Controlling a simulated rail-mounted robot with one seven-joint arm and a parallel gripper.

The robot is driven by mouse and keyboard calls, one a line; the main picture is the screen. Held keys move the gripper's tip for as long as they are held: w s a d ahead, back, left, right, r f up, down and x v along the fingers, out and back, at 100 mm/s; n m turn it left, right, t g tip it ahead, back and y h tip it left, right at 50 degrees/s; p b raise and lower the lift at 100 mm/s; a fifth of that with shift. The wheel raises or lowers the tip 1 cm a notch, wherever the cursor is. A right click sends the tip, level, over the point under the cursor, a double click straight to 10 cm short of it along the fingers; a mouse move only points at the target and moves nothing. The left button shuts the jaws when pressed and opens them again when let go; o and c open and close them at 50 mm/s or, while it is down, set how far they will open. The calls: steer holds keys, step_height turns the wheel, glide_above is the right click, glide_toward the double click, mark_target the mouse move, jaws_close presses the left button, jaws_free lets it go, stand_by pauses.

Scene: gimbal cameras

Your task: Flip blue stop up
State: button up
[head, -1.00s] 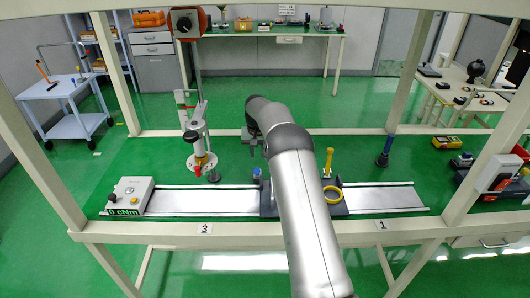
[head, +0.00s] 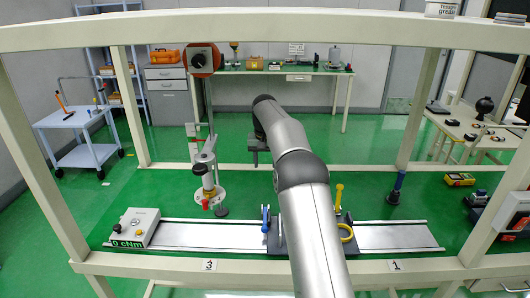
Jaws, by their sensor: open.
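The blue stop (head: 266,218) is a small blue lever at the left side of a dark carriage (head: 277,244) on the silver rail. It looks upright, but at this size I cannot tell its exact tilt. A yellow lever (head: 339,197) stands upright at the carriage's right side, with a yellow ring (head: 346,233) beside it. My gripper (head: 256,160) is open and empty. It appears above and behind the blue stop in the picture, apart from it. My arm covers the middle of the carriage.
The silver rail (head: 390,236) runs across the green table. A white box (head: 134,227) reading 0 cNm sits at its left end. A red-and-yellow-tipped stand (head: 210,185) is left of my gripper. A dark blue peg (head: 396,186) stands at right. Frame posts enclose the table.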

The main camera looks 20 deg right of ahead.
steer(key=shift+s+a+r, duration=0.1)
steer(key=shift+s+r, duration=0.05)
steer(key=shift+r, duration=1.15)
steer(key=shift+s+r, duration=0.15)
steer(key=shift+r, duration=1.15)
